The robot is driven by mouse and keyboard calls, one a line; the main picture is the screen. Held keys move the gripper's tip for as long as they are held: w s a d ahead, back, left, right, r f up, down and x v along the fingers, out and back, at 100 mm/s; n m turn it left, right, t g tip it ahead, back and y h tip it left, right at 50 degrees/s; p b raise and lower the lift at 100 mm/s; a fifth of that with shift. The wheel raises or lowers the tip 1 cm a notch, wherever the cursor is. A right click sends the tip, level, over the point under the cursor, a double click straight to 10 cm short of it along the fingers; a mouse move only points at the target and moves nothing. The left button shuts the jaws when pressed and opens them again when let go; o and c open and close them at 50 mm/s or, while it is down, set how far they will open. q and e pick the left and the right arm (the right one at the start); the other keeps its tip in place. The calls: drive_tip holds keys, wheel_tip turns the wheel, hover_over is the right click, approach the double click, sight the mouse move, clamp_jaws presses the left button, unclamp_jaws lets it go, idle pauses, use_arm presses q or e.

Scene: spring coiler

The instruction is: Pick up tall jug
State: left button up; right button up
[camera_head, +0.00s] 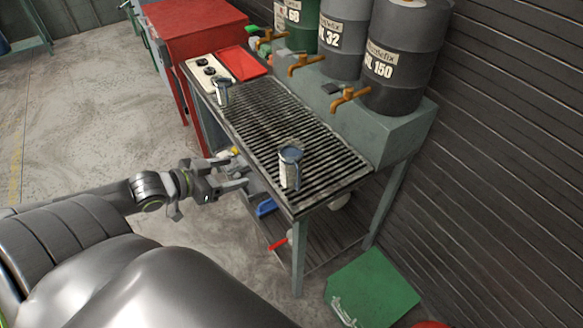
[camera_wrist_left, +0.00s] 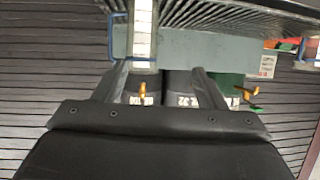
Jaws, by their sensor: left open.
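A metal jug (camera_head: 290,170) with a blue rim stands upright on the near part of the slatted bench top. It looks like the taller of two; a smaller-looking jug (camera_head: 222,94) stands farther back. My left gripper (camera_head: 240,170) is open and empty, left of the near jug at the bench's long front edge, apart from it. In the left wrist view, which looks upside down, one jug (camera_wrist_left: 144,35) with a blue handle shows beyond the left finger, and part of another (camera_wrist_left: 308,50) shows at the right edge. My right gripper is not in view.
Oil drums (camera_head: 397,60) stand on a raised grey ledge behind the bench, with orange taps (camera_head: 350,97) jutting over the slats (camera_head: 335,165). A red tray (camera_head: 242,64) lies at the far end. Several items sit under the bench. A green box (camera_head: 375,290) is on the floor.

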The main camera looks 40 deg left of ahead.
use_arm(q)
drive_tip(key=d+r, duration=0.2)
drive_tip(key=b, duration=0.4)
approach(281, 163)
drive_tip(key=shift+h, duration=0.4)
drive_tip(key=b+x, duration=0.1)
drive_tip(key=x, duration=0.6)
drive_tip(key=shift+w+a+f+b, duration=0.1)
drive_tip(key=shift+w+b, duration=0.1)
drive_tip(key=shift+b, duration=0.1)
drive_tip(key=shift+x, duration=3)
drive_tip(key=shift+s+f, duration=0.15)
drive_tip(key=shift+f, duration=0.05)
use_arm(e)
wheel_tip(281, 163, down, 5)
use_arm(q)
drive_tip(key=shift+c, duration=0.5)
drive_tip(key=c, duration=0.7)
